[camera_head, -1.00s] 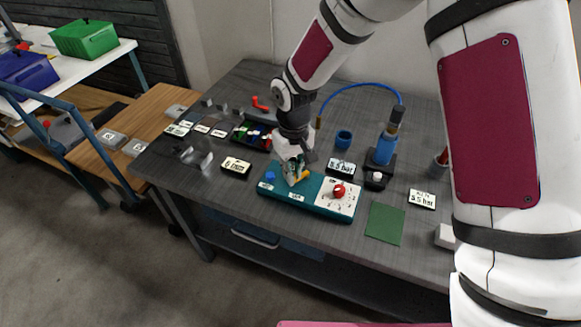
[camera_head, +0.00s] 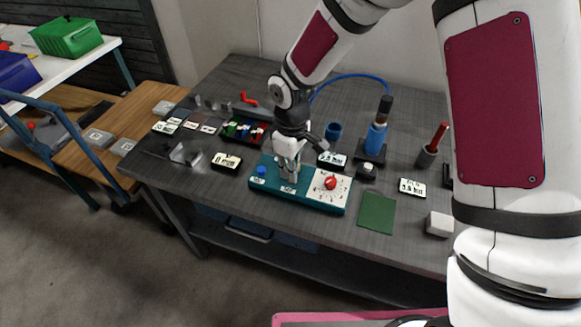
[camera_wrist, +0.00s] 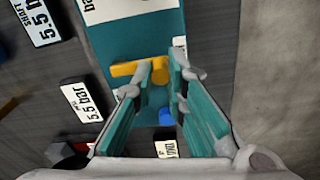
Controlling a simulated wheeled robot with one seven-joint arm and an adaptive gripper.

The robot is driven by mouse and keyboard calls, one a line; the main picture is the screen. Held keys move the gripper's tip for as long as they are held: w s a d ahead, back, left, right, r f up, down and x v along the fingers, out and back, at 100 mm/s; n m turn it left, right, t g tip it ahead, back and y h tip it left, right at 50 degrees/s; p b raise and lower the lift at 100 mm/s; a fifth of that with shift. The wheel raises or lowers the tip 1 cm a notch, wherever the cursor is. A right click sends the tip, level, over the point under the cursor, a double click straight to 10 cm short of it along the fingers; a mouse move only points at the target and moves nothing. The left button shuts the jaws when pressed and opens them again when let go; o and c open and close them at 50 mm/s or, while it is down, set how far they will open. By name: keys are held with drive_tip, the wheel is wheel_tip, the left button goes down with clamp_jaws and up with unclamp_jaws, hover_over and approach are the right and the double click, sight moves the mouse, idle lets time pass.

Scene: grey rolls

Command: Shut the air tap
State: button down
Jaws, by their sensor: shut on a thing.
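The air tap's yellow lever (camera_wrist: 128,69) shows in the wrist view on the teal panel (camera_wrist: 116,45), lying across the panel's width. My gripper (camera_wrist: 167,68) is shut on the lever's thick end, with a finger on each side. In the head view my gripper (camera_head: 288,175) points down at the middle of the teal panel (camera_head: 318,204) and hides the yellow lever. A blue knob (camera_head: 262,170) sits at the panel's left end. A red knob (camera_head: 330,183) on a white dial plate sits at its right end.
A green mat (camera_head: 377,212) and a white block (camera_head: 439,224) lie right of the panel. Behind it stand a blue cylinder (camera_head: 376,138) with a hose and a blue cup (camera_head: 333,131).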

drive_tip(key=c, duration=1.6)
unclamp_jaws()
wheel_tip(320, 180, up, 12)
drive_tip(key=s+d+r+m+t+h, duration=0.15)
drive_tip(key=s+d+r+m, duration=0.35)
drive_tip(key=s+d+r, duration=0.55)
drive_tip(key=s+d+r+m+t, duration=0.1)
drive_tip(key=s+d+r+m, duration=0.1)
drive_tip(key=s+d, duration=0.1)
drive_tip(key=s+d+r+m+t+y, duration=0.1)
drive_tip(key=s+d+m, duration=0.1)
drive_tip(key=s, duration=0.3)
drive_tip(key=s+d+r+m+t, duration=0.1)
drive_tip(key=s+d+r+m, duration=0.1)
drive_tip(key=s+d+m, duration=0.1)
drive_tip(key=shift+s+d+r+y, duration=0.15)
drive_tip(key=shift+s, duration=0.25)
drive_tip(key=shift+s+d+r+y, duration=0.1)
drive_tip(key=shift+s+d+r, duration=0.05)
drive_tip(key=shift+s, duration=0.2)
